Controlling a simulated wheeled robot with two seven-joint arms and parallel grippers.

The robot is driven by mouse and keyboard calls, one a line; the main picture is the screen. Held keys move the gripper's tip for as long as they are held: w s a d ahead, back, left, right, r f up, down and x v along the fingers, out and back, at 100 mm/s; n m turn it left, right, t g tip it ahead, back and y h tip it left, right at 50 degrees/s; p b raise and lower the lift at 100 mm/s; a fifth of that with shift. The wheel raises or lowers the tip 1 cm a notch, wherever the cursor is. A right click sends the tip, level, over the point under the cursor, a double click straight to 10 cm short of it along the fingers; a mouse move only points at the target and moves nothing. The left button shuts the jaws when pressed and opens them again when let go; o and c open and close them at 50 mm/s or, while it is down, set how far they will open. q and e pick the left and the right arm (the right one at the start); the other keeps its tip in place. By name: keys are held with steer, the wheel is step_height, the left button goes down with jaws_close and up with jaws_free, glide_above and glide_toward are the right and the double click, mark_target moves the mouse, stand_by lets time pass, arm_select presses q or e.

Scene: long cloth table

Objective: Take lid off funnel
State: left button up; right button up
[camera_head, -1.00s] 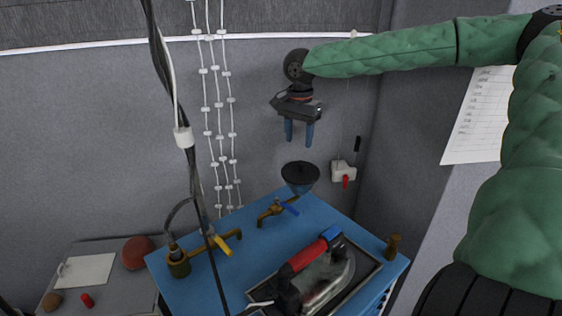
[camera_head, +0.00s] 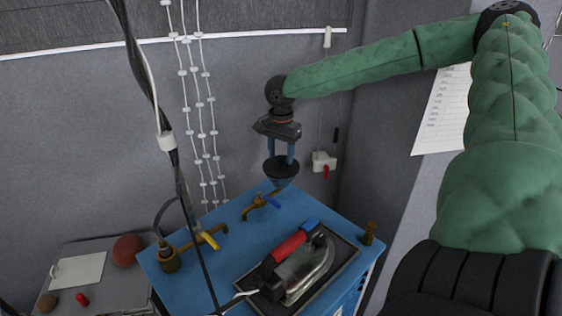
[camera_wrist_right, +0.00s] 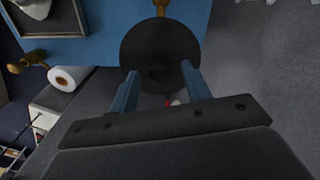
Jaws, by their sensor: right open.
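The black round lid (camera_head: 282,167) sits on top of the blue funnel (camera_head: 280,183) at the far corner of the blue cabinet top. My right gripper (camera_head: 280,160) is open and points down at the lid, with its blue fingers close to the lid's top. In the right wrist view the dark lid (camera_wrist_right: 160,45) lies at the tips of my right gripper's fingers (camera_wrist_right: 160,72), around a small central knob (camera_wrist_right: 160,72). I cannot tell whether the fingers touch the lid. The funnel is hidden under the lid in the wrist view. My left gripper is not in view.
An iron with a red handle (camera_head: 290,244) rests in a tray on the blue cabinet top (camera_head: 222,262). A dark hanging cable (camera_head: 144,85) crosses the left side.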

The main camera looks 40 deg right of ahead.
steer(key=shift+w+f, duration=0.1)
steer(key=shift+f, duration=0.3)
steer(key=shift+s, duration=0.2)
steer(key=shift+c, duration=0.2)
jaws_close()
steer(key=shift+w, duration=0.1)
